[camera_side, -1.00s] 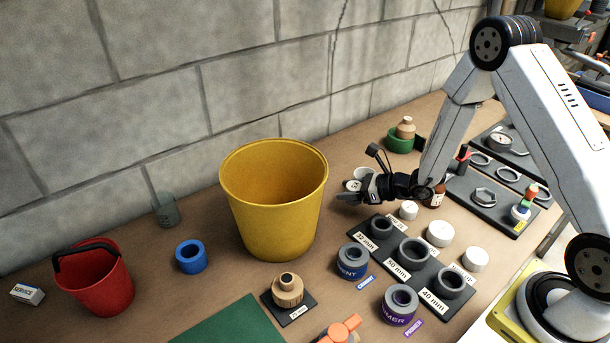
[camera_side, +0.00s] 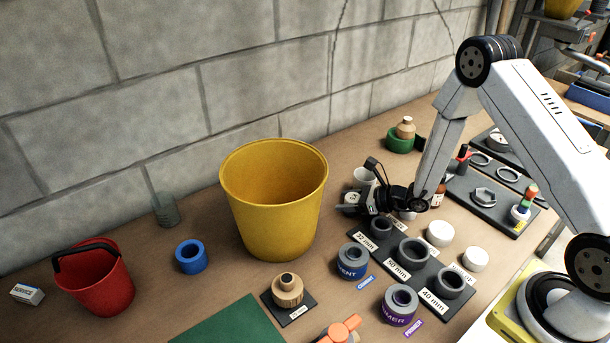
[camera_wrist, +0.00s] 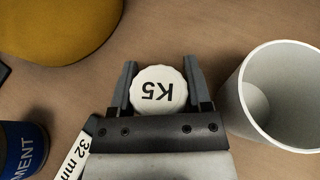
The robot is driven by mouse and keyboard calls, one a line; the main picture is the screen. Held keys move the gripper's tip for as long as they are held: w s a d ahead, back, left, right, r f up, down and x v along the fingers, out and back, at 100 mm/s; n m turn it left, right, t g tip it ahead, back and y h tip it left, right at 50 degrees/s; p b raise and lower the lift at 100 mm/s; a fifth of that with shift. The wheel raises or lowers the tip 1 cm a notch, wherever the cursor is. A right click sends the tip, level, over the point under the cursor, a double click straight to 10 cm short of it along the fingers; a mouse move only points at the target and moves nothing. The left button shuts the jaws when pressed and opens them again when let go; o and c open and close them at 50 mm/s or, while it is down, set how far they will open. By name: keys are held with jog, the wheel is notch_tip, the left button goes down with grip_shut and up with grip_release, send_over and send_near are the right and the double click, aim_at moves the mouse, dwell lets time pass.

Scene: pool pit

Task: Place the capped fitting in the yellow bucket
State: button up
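Whatever is under the cap is hidden.
A white cup (camera_side: 364,177) stands just behind my gripper, close to my finger in the wrist view (camera_wrist: 265,100). A grey rack (camera_side: 395,262) with rings is in front. A cement tin (camera_side: 352,262), a blue ring (camera_side: 191,257) and a red bucket (camera_side: 98,285) stand about.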

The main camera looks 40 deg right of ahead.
jog(key=shift+r, duration=0.1)
dwell(0.3)
jog(key=shift+r, duration=0.15)
jog(key=v, duration=1.2)
jog(key=shift+a, duration=0.1)
dwell(0.3)
